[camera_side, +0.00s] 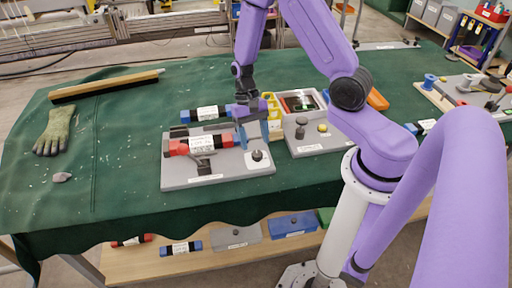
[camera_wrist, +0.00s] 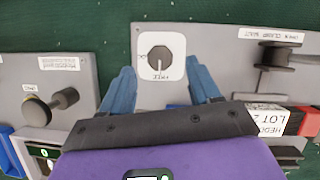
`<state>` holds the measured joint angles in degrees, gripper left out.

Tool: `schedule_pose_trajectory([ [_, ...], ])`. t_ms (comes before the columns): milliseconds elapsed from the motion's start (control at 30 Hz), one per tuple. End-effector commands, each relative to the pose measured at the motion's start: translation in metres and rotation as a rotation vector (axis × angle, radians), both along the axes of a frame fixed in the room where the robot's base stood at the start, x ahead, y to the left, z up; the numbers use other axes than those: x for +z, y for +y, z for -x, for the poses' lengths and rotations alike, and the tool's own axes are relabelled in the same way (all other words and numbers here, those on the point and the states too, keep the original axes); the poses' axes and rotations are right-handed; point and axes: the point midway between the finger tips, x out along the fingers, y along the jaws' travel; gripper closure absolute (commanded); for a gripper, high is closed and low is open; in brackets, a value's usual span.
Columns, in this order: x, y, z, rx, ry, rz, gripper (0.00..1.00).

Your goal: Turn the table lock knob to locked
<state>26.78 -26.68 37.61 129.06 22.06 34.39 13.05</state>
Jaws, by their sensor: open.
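The lock knob (camera_wrist: 160,59) is a dark, faceted knob on a white square plate in the wrist view. Its light pointer line points down in the picture, toward a label that seems to read FREE. Another mark at the plate's left is too small to read. In the side view the knob (camera_side: 257,155) stands at the right end of a grey board (camera_side: 231,180). My gripper (camera_side: 254,138) is open above and behind it. In the wrist view its two blue fingers (camera_wrist: 160,72) stand left and right of the knob, apart from it, with nothing between them touching.
A second grey board (camera_side: 322,140) with knobs is close on the right. A glove (camera_side: 55,130) and brush (camera_side: 105,86) lie at left.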

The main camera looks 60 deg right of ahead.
Motion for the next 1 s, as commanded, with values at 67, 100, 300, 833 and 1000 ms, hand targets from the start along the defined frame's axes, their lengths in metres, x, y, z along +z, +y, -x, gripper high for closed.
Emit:
schedule_pose_trajectory([
  [67, -0.011, 0.002, 0.005, 0.000, 0.005, 0.000, 0.38],
  [100, -0.015, 0.003, 0.006, -0.001, 0.003, 0.000, 0.38],
  [300, -0.029, 0.006, 0.010, -0.001, 0.000, 0.000, 0.38],
  [833, -0.032, 0.007, 0.011, -0.001, -0.001, 0.001, 0.93],
  [1000, -0.031, 0.007, 0.011, -0.003, -0.001, 0.001, 0.94],
])
